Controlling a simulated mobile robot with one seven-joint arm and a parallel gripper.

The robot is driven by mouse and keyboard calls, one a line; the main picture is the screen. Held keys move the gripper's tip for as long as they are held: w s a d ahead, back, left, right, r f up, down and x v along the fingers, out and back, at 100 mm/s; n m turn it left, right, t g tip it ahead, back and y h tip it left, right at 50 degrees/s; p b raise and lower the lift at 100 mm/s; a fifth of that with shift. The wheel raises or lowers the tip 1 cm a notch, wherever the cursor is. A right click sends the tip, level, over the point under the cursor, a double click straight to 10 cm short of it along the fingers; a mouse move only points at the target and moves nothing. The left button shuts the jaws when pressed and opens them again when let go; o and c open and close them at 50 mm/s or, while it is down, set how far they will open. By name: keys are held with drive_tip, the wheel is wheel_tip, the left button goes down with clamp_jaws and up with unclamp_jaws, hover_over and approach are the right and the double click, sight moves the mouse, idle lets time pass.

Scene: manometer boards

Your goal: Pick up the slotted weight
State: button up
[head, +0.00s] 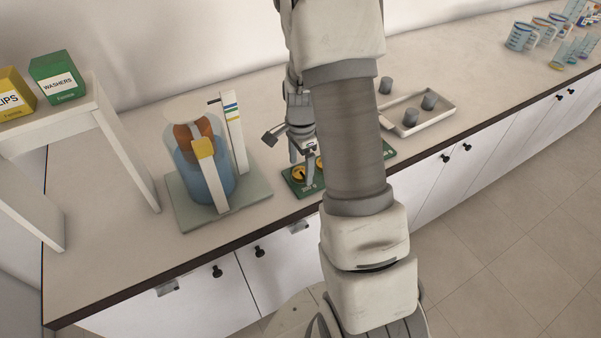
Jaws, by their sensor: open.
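A brass slotted weight (298,174) lies on the near left end of a green mat (305,190) with white lettering on the counter. A second brass weight (319,162) shows just to its right, partly hidden by my arm. My gripper (307,165) is open and points down just above the mat, close to these two weights. Its fingertips are small in this view, and I cannot tell whether they touch a weight. The middle of the mat is hidden behind my arm; its right end shows beyond it.
A manometer apparatus (232,130) with a blue-filled vessel (207,178) stands on a base board left of my gripper. A white tray (437,119) with grey cylinders is to the right. A white shelf (117,150) bearing yellow and green boxes stands at left. Beakers (520,36) are far right.

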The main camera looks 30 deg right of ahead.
drive_tip(key=shift+f, duration=0.5)
clamp_jaws()
